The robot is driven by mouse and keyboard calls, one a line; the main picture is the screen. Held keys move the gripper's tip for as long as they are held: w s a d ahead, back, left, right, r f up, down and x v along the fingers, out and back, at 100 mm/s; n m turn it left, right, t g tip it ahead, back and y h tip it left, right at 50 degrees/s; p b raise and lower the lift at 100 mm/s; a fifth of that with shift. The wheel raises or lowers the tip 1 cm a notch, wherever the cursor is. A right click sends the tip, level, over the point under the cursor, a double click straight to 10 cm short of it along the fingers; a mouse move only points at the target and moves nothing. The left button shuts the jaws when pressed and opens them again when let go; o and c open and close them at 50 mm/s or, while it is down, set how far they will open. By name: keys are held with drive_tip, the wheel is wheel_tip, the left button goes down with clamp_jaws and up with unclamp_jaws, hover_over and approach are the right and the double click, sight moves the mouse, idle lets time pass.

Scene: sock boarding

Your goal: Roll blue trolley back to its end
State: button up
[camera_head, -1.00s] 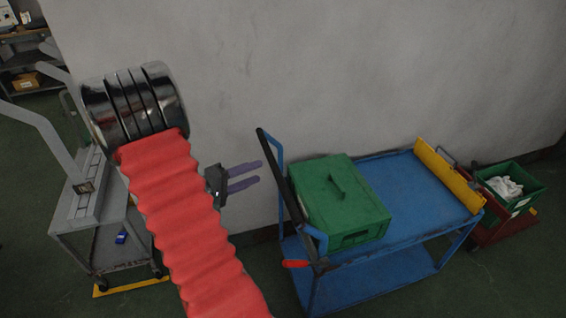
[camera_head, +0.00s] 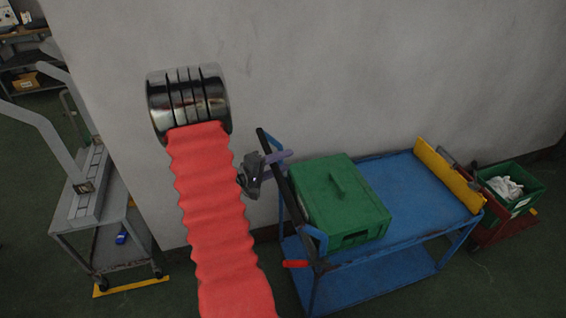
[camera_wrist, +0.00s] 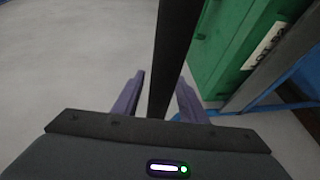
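The blue trolley (camera_head: 410,180) stands against the wall at right, its black push handle (camera_head: 291,207) at its left end. A closed green box (camera_head: 340,205) sits on its top deck. My gripper (camera_head: 280,157) is at the upper part of the handle. In the wrist view the black handle bar (camera_wrist: 172,55) passes between the two purple fingers of my gripper (camera_wrist: 160,88). The fingers are apart, with a gap visible on the left side of the bar. Whether the right finger touches it, I cannot tell.
A yellow end board (camera_head: 448,177) stands at the trolley's right end. Beyond it is a red cart with a green bin (camera_head: 520,190) of white cloth. A grey trolley (camera_head: 120,235) stands at left by a yellow floor strip (camera_head: 130,286). Floor between the trolleys looks clear.

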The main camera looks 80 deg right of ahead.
drive_tip(key=shift+d, duration=0.1)
drive_tip(key=shift+c, duration=0.4)
drive_tip(key=c, duration=0.9)
clamp_jaws()
drive_tip(key=shift+f, duration=0.15)
